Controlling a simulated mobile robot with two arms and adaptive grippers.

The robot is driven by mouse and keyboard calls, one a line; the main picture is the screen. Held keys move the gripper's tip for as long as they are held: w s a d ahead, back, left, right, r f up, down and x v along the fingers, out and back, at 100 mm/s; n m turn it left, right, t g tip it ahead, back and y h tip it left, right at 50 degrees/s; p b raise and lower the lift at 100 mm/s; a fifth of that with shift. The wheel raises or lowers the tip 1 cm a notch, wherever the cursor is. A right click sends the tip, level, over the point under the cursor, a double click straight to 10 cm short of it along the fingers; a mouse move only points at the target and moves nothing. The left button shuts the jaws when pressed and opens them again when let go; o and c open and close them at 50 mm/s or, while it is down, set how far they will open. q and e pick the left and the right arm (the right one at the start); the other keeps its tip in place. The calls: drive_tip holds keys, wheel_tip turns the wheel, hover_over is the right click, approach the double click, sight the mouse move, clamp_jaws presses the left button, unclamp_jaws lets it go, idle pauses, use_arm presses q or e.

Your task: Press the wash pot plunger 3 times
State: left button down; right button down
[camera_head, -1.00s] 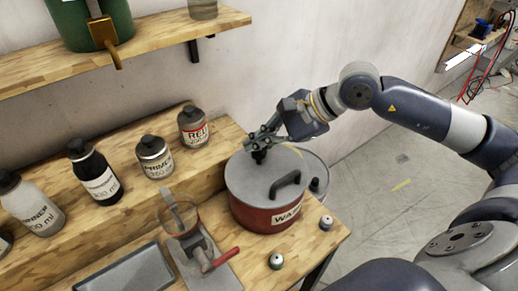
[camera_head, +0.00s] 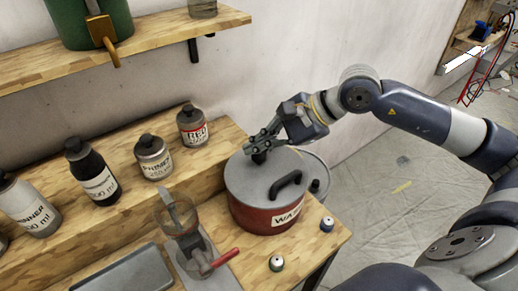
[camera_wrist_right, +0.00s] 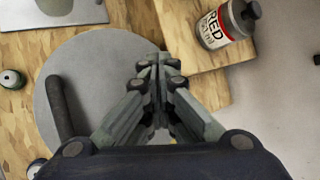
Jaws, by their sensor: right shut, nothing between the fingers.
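The wash pot (camera_head: 262,214) is a red pot with a grey lid and a "WA..." label, standing at the right end of the bench. Its lid carries a black bar handle (camera_head: 286,184) and a dark plunger knob (camera_head: 259,158) near the back. My right gripper (camera_head: 252,146) is shut and empty, with its fingertips just over the knob; touching or a small gap, I cannot tell. In the right wrist view the closed fingers (camera_wrist_right: 160,68) lie over the grey lid (camera_wrist_right: 85,90) and hide the knob. My left gripper is out of view.
Bottles stand on the raised step, including the RED bottle (camera_head: 192,126) close left of my gripper and the PRIMER can (camera_head: 154,158). A clear cup with a red-handled device (camera_head: 195,252) stands left of the pot. Small caps (camera_head: 327,224) lie in front.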

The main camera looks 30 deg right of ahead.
sight(259, 156)
drive_tip(key=shift+f+b, duration=0.35)
drive_tip(key=shift+f, duration=0.1)
drive_tip(key=shift+r, duration=0.15)
idle(0.4)
drive_tip(key=shift+r+p, duration=0.7)
drive_tip(key=shift+r, duration=0.85)
drive_tip(key=shift+r+p, duration=1.55)
drive_tip(key=shift+r, duration=0.95)
drive_tip(key=shift+w, duration=0.1)
